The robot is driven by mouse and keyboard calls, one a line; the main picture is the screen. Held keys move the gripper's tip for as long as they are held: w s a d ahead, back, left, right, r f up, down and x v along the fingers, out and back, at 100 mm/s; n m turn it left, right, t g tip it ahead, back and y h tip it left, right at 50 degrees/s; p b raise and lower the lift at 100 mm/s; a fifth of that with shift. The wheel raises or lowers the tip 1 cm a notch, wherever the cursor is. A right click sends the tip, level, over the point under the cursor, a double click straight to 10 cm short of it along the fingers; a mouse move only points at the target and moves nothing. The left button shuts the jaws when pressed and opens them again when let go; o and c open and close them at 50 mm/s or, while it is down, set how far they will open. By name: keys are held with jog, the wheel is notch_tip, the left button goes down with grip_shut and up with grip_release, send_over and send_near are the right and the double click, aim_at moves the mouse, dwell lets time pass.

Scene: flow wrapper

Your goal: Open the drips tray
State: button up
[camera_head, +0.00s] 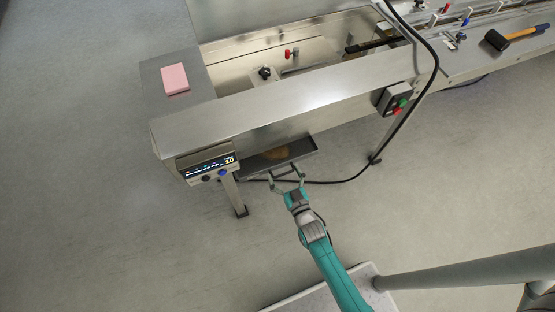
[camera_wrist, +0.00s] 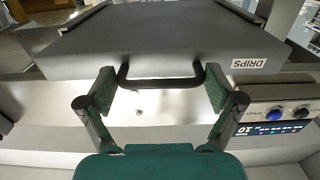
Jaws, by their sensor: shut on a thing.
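The drips tray (camera_head: 300,150) is a shallow dark metal tray that sticks out from under the front of the flow wrapper, with a brownish patch inside. In the wrist view the tray (camera_wrist: 160,45) carries a "DRIPS" label (camera_wrist: 249,63) and a dark bar handle (camera_wrist: 160,84). My gripper (camera_head: 286,174) is at the tray's front side. In the wrist view my gripper (camera_wrist: 160,90) has one finger at each end of the handle and is shut on it, with the fingers wide apart. How far the tray's back reaches under the machine is hidden.
A control panel (camera_head: 209,167) with knobs and a machine leg (camera_head: 233,193) stand left of the tray. A black cable (camera_head: 337,181) hangs and runs along the floor at right. A pink block (camera_head: 175,78) lies on top.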

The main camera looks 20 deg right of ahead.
jog(key=s, duration=1.5)
jog(key=shift+d, duration=0.1)
jog(key=o, duration=1.4)
jog(key=shift+c, duration=0.2)
jog(key=shift+s, duration=0.1)
jog(key=s, duration=1.1)
jog(key=shift+s, duration=0.4)
